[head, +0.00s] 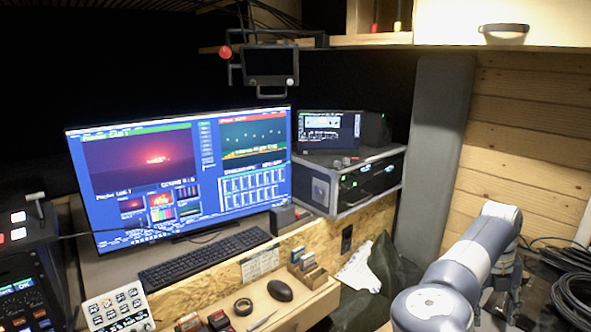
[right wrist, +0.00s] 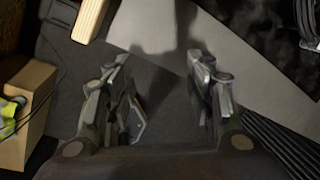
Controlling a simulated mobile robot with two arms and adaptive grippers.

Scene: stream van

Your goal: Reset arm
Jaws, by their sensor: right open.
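My right arm (head: 462,272) comes in at the lower right of the head view, bent near the wooden wall. In that view its gripper (head: 508,285) is partly hidden behind the arm and hangs low beside dark cables. In the right wrist view my right gripper (right wrist: 160,80) is open, its two fingers apart. Nothing is held between them; a dark grey surface and a lighter grey panel lie behind. My left arm and left gripper are not in view.
A large monitor (head: 185,175), a keyboard (head: 205,257) and a mouse (head: 280,290) stand on the desk to the left. Coiled black cables (head: 574,298) lie at the far right. In the right wrist view a wooden box (right wrist: 28,110) stands at left.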

